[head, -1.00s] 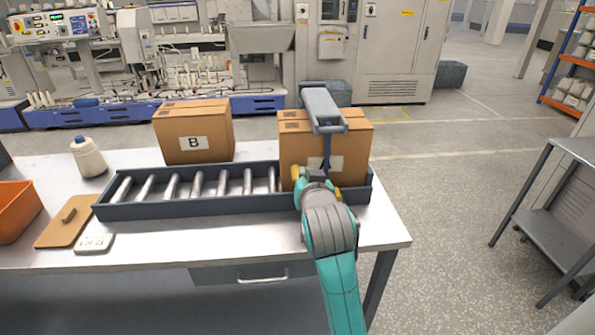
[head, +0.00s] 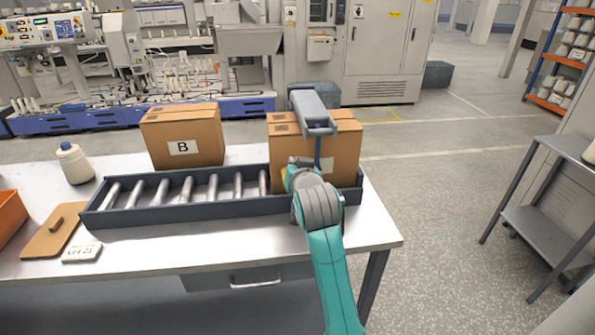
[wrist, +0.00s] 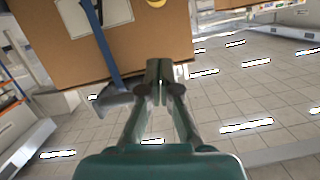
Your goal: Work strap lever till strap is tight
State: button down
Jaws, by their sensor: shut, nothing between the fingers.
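The strapped carton (head: 345,152) stands at the right end of the roller tray (head: 130,218). A grey-blue strap device (head: 312,112) sits over its top. A blue strap (head: 318,152) runs down the carton's front. In the wrist view the strap (wrist: 104,45) crosses the cardboard (wrist: 50,50) to a grey-blue part (wrist: 112,99) at the carton's edge. My gripper (wrist: 160,72) is shut and empty, to the right of the strap and apart from the grey-blue part there. In the head view my wrist hides the strap's lower part and the fingertips; I cannot tell the lever apart.
Carton B (head: 183,135) stands behind the tray's left part. A grey side table (head: 545,235) stands right, across open floor.

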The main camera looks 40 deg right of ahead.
jog(key=x, duration=0.3)
jog(key=shift+w+d, duration=0.1)
jog(key=shift+d, duration=0.05)
jog(key=f, duration=0.2)
jog(key=shift+a+f, duration=0.3)
jog(key=shift+a, duration=0.05)
jog(key=shift+w+a+f, duration=0.1)
jog(key=shift+w+f, duration=0.05)
jog(key=shift+f, duration=0.55)
jog(key=w+a+f+n+g+h, duration=0.1)
jog(key=w+a+f+n, duration=0.1)
jog(key=f, duration=0.5)
jog(key=shift+w+a+n+h, duration=0.15)
jog(key=shift+a+n+h, duration=0.15)
jog(key=shift+a+n, duration=0.75)
